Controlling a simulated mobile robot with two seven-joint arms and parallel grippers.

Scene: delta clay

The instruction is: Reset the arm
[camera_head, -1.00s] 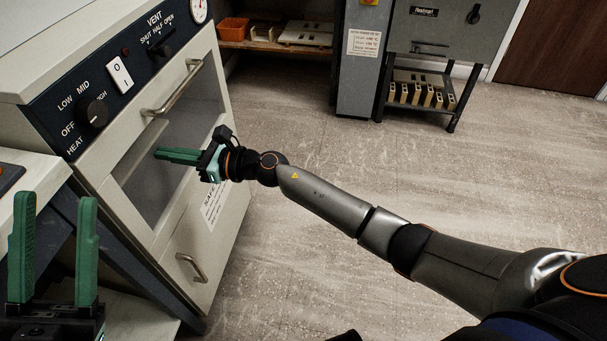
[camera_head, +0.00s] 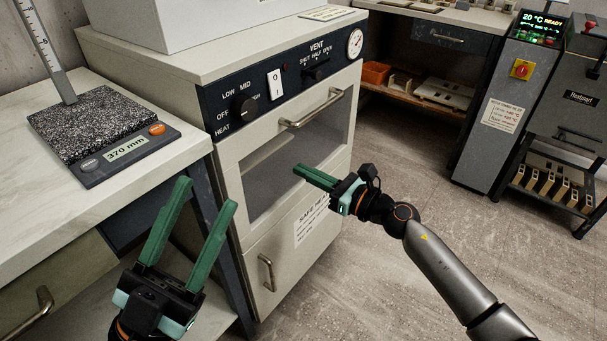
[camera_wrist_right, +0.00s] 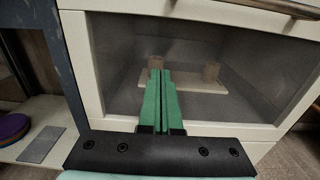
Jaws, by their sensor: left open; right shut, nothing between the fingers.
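My left gripper (camera_head: 190,238) is in the lower left of the head view, its two green fingers apart and empty, in front of the bench. My right gripper (camera_head: 316,178) has its green fingers together with nothing between them. It points at the glass window of the oven (camera_head: 255,185), and the gap between fingers and glass is hard to judge. In the right wrist view the shut fingers (camera_wrist_right: 160,90) point toward the window, behind which a pale board (camera_wrist_right: 190,86) with small brown cylinders shows.
The oven door has a bar handle (camera_head: 312,110). A height gauge (camera_head: 100,135) reading 370 mm stands on the left bench (camera_head: 60,215). A grey machine (camera_head: 500,115) stands at the right. The floor (camera_head: 390,150) between is clear.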

